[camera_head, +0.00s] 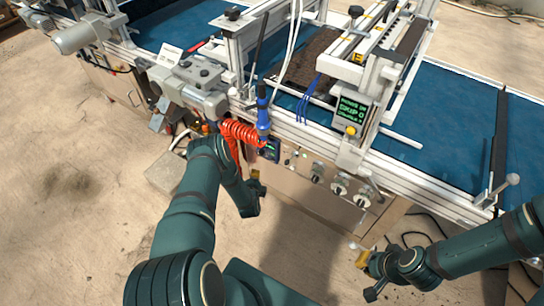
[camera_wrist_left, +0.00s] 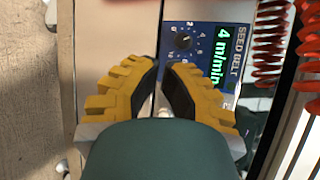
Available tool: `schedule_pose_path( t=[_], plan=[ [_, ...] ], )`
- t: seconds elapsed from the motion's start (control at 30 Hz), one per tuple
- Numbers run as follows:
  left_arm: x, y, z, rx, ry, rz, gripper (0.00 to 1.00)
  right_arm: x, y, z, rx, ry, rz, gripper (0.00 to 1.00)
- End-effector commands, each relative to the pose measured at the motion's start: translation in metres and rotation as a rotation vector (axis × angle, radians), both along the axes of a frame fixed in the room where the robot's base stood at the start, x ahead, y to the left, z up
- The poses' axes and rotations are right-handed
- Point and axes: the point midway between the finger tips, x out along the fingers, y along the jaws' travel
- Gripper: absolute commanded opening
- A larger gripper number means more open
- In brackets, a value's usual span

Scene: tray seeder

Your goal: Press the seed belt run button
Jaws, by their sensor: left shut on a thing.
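The blue seed belt panel (camera_wrist_left: 212,38) lies ahead of my left gripper in the wrist view, with a black dial and a green "4 m/min" display. In the head view the small dark panel (camera_head: 270,152) sits on the machine's front rail. My left gripper (camera_wrist_left: 161,70) has its yellow fingers close together, overlapping the panel's left edge. A small pale thing (camera_wrist_left: 163,113) shows between them; what it is, I cannot tell. I see no run button; the fingers hide part of the panel. My right gripper (camera_head: 366,276) hangs low at the right, away from the panel.
Red coiled hoses (camera_wrist_left: 270,45) run just right of the panel; the coil (camera_head: 240,131) hangs beside it in the head view. A blue-handled tool (camera_head: 263,112) stands above the panel. Several knobs (camera_head: 318,170) line the front to the right. Cables lie on the floor near my right gripper.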

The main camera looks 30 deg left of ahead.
Motion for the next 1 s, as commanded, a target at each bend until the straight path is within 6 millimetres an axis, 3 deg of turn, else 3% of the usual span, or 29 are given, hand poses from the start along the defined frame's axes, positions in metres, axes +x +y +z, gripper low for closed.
schedule_pose_path(
  t=[0.43, 1.0],
  plan=[
    [0.009, -0.001, 0.0, -0.003, -0.003, 0.001, 0.0, 0.001, 0.0, -0.005, 0.0, -0.002, -0.001, 0.0],
    [0.077, -0.006, -0.001, -0.001, -0.001, -0.002, 0.0, 0.008, -0.001, -0.04, -0.004, -0.018, -0.004, 0.0]
  ],
)
